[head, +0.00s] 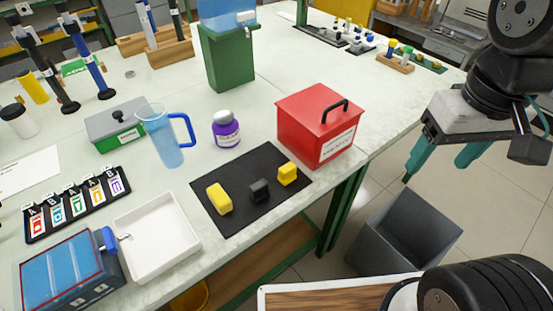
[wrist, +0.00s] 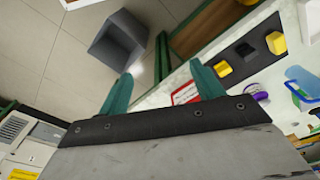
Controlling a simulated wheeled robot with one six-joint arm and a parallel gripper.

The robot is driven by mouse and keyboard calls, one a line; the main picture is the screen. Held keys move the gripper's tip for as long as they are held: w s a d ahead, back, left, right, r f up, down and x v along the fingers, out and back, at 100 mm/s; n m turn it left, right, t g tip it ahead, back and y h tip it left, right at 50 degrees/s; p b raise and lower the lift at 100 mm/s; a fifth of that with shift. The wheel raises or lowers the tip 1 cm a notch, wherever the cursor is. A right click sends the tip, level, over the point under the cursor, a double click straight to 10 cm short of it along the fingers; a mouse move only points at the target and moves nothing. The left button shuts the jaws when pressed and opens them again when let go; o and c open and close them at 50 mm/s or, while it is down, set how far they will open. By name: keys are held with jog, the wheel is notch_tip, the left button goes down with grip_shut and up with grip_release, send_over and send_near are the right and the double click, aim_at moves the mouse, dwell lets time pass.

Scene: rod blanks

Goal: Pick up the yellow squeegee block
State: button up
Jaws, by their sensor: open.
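Two yellow blocks lie on a black mat (head: 238,222) at the table's front edge. The left one (head: 219,199) is longer and rounded; the right one (head: 287,174) is smaller. I cannot tell for sure which is the squeegee block. A black block (head: 259,190) sits between them. In the wrist view the longer yellow block (wrist: 276,43) and the smaller one (wrist: 222,68) show at the upper right. My gripper (head: 434,171) is open and empty, its teal fingers apart, to the right of the table over the floor. The fingers also show in the wrist view (wrist: 160,70).
A red box (head: 312,130) with a black handle stands right behind the mat. A purple-labelled jar (head: 226,130), a blue jug (head: 163,138) and a white tray (head: 155,240) are nearby. A grey bin (head: 405,240) stands on the floor below my gripper.

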jog(key=w+a+f+n+g, duration=0.2)
jog(key=w+a+f+n, duration=0.1)
jog(key=w+a+f, duration=0.4)
jog(key=n+t, duration=0.1)
jog(key=n, duration=0.2)
send_over(288, 167)
notch_tip(288, 167, down, 10)
jog(key=shift+w+a+r, duration=0.1)
jog(key=shift+w+r, duration=0.05)
jog(key=shift+w+a+f, duration=0.1)
jog(key=shift+w+f, duration=0.1)
jog(key=shift+f, duration=0.1)
jog(key=f, duration=0.7)
jog(key=shift+s+d, duration=0.2)
jog(key=shift+s, duration=0.15)
jog(key=shift+c, duration=0.3)
jog(key=c, duration=1)
